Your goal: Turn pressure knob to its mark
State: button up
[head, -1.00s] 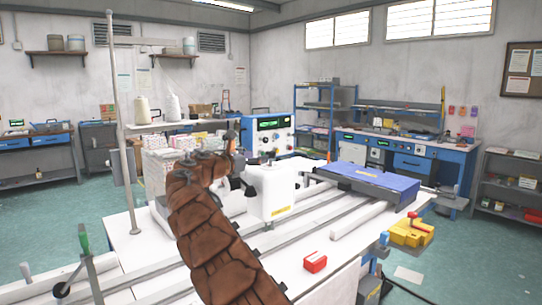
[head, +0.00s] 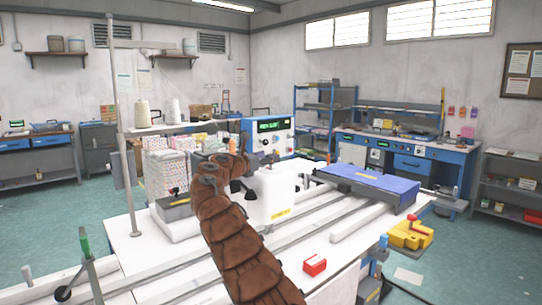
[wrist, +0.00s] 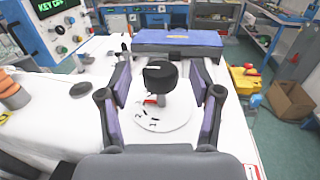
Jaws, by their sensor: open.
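The pressure knob (wrist: 160,76) is a black round cap in the middle of the wrist view. It stands over a white disc (wrist: 165,118) with small dark marks; a bit of red shows just under the knob. My gripper (wrist: 160,98) is open, with one dark, purple-padded finger on each side of the knob. I see gaps between the fingers and the knob. In the head view my gripper (head: 260,165) is small and partly hidden by my brown-sleeved arm, above the white machine head (head: 277,195). The knob and its marks cannot be made out there.
A control box (head: 268,136) with a green-lit screen stands behind the machine. A blue case (head: 368,182) lies on the rails to the right. A red block (head: 314,265) is on the white table, and a yellow tool (head: 408,234) is at its right edge. Thread cones stand behind left.

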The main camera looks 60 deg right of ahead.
jog(key=shift+s+d+p, duration=0.15)
jog(key=shift+d+p, duration=0.2)
jog(key=shift+d, duration=0.7)
jog(key=c, duration=1.2)
